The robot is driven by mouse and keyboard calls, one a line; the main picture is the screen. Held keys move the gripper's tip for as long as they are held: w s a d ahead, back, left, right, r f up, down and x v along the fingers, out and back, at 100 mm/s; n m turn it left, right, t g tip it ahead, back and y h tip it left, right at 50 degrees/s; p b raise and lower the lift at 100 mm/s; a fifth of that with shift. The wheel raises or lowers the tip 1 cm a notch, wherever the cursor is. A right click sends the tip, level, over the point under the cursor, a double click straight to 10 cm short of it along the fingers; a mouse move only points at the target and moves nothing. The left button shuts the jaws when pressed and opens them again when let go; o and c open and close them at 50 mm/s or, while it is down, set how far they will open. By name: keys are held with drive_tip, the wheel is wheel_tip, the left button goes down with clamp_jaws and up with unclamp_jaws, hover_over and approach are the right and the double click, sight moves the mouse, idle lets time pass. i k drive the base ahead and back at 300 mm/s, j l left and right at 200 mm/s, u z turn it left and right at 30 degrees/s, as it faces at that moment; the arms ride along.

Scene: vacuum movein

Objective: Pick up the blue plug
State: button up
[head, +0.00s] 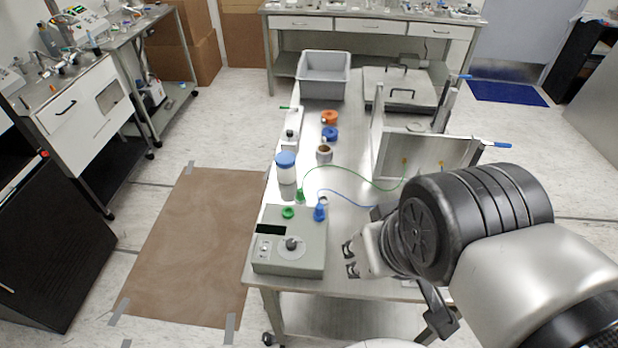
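The blue plug (320,212) stands upright at the back right corner of a grey-green box with a dial (290,258). A blue cable (350,199) runs from it to the right, toward the metal frame. A green socket or cap (288,212) is on the box's top. My gripper (350,259) is to the right of the box, in front and to the right of the blue plug. Its two fingertips are apart, with nothing seen between them.
A white jar with a blue lid (286,168), a small cup (324,153), and blue (330,133) and orange (329,117) rings stand farther back on the metal table. A grey bin (324,76) is at its far end. An upright metal frame (425,155) stands behind my arm.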

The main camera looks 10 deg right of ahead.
sight(319, 212)
drive_tip(key=i+j+z, duration=0.45)
drive_tip(key=j+z, duration=0.2)
drive_tip(key=z, duration=1)
